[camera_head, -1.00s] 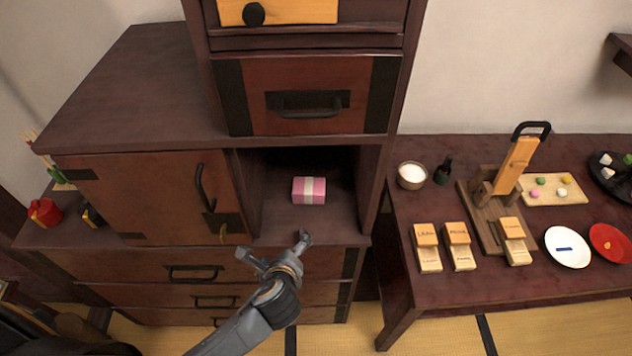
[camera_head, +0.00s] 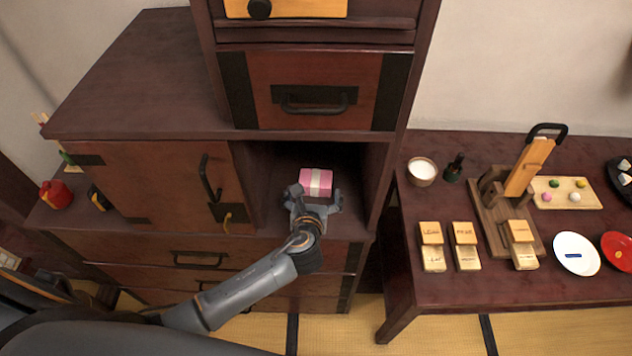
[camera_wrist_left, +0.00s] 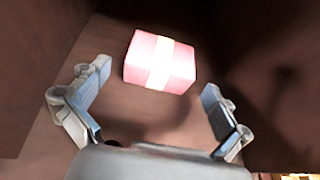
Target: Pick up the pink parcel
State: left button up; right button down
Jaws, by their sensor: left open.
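The pink parcel (camera_head: 316,181) is a small pink box with a pale band around it. It sits inside the open cubby of the dark wooden chest. My left gripper (camera_head: 313,197) is at the cubby's opening, just in front of the parcel. In the left wrist view the parcel (camera_wrist_left: 160,62) lies beyond the fingertips, a little left of the middle between them. The left gripper (camera_wrist_left: 155,95) is open, with its fingers spread wide and nothing between them. My right gripper is not in view.
The cubby has side walls close by and a drawer front (camera_head: 312,95) above. A cupboard door (camera_head: 160,185) is at left. At right, a low table (camera_head: 450,290) holds wooden blocks, a bowl (camera_head: 422,171), a small bottle (camera_head: 454,168) and plates (camera_head: 576,254).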

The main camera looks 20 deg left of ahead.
aim_at(315, 182)
pick_arm(q)
jog(key=shift+x, duration=2.7)
jog(key=shift+r, duration=0.1)
jog(key=c, duration=1.2)
jog(key=shift+o, duration=0.2)
